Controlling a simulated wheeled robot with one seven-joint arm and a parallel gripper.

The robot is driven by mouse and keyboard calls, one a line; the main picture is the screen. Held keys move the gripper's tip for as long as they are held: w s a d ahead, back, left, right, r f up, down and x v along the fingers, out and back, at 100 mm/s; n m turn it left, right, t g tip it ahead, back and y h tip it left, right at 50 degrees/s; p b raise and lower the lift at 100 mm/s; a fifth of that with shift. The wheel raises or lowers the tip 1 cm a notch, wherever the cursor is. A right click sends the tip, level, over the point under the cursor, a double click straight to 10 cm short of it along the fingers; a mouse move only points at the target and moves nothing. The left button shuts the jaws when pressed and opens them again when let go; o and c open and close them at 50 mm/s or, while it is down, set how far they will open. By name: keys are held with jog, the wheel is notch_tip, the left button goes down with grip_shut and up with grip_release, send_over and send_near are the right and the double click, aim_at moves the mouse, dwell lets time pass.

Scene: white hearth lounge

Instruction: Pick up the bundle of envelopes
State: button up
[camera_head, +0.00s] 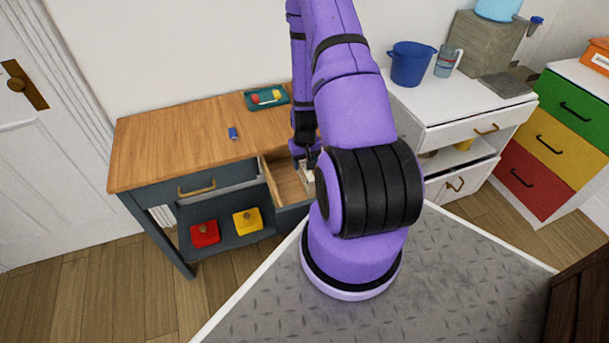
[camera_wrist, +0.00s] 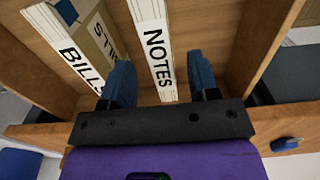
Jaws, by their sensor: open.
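The open drawer (camera_head: 286,184) of the wooden-topped desk holds several items. In the wrist view, a white layered stack labelled NOTES (camera_wrist: 152,40) stands between my fingers in the picture. A second white stack, labelled BILLS (camera_wrist: 60,42), lies to the left, beside a brown box (camera_wrist: 101,38) whose lettering is partly hidden. Which one is the bundle of envelopes I cannot tell for sure. My gripper (camera_wrist: 160,68) is open, pointing down into the drawer, one blue finger on each side of NOTES. No contact shows. In the head view, my gripper (camera_head: 306,160) is over the drawer, partly hidden by my arm.
The drawer's wooden walls (camera_wrist: 265,45) stand close on both sides. On the desktop are a small blue object (camera_head: 233,133) and a green tray (camera_head: 265,98). Red (camera_head: 205,234) and yellow (camera_head: 247,221) items sit on the lower shelf. A white cabinet (camera_head: 455,110) stands right.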

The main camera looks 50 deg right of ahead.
jog(key=shift+f, duration=2.2)
jog(key=shift+c, duration=0.2)
grip_shut()
